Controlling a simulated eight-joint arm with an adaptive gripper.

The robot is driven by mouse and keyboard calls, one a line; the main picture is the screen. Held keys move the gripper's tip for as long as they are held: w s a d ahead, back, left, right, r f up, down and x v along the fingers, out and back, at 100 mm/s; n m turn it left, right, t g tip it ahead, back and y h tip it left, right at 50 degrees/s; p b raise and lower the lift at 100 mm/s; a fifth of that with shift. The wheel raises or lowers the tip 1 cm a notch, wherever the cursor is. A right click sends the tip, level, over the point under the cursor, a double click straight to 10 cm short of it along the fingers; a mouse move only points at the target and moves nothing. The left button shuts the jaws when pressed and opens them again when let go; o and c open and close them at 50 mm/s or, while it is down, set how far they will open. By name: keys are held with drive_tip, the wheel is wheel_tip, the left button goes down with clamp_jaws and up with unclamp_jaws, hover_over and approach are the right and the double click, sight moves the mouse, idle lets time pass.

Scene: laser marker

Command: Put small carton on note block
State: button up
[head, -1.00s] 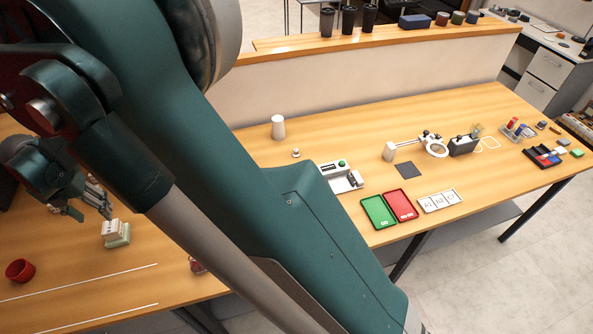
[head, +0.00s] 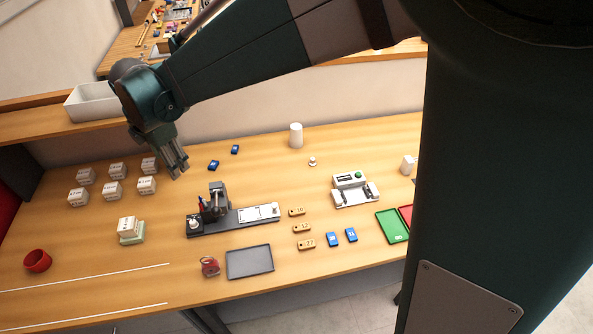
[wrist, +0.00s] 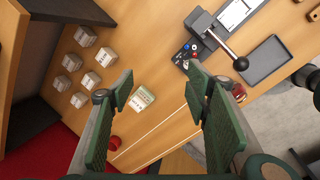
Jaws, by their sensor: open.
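A small white carton (head: 128,225) with printed marks sits upright on the pale green note block (head: 132,239), at the left front of the table. In the wrist view the carton (wrist: 145,95) shows from above between the fingers, far below them, with a green edge of the note block (wrist: 135,105) beside it. My gripper (head: 178,172) is open and empty, raised above the table behind and to the right of the carton, clear of it. In the wrist view the spread fingers (wrist: 158,92) hold nothing.
Several similar white cartons (head: 112,188) stand in two rows behind. A dark marking device (head: 235,218) stands to the right, with a grey tray (head: 249,261) and a red-lidded jar (head: 210,266) in front. A red cup (head: 38,260) is at the left. Table around the carton is mostly clear.

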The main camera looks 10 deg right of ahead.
drive_tip(key=s+d+r+m+t, duration=0.1)
drive_tip(key=s+d+r+m, duration=0.25)
drive_tip(key=d, duration=0.45)
drive_tip(key=s+d+r+m, duration=0.2)
drive_tip(key=d+m, duration=0.3)
drive_tip(key=d, duration=0.4)
drive_tip(key=s+d+r+m+t, duration=0.1)
drive_tip(key=s+d+r+m, duration=0.2)
drive_tip(key=d, duration=0.5)
drive_tip(key=s+d+f+m+t, duration=0.2)
drive_tip(key=s+d+f+m, duration=0.2)
drive_tip(key=s+d+m, duration=1)
drive_tip(key=s+d, duration=0.1)
drive_tip(key=d, duration=0.2)
drive_tip(key=shift+s+d+f+m+h, duration=0.2)
drive_tip(key=shift+s+d+m+h, duration=0.15)
drive_tip(key=shift+d+h, duration=0.05)
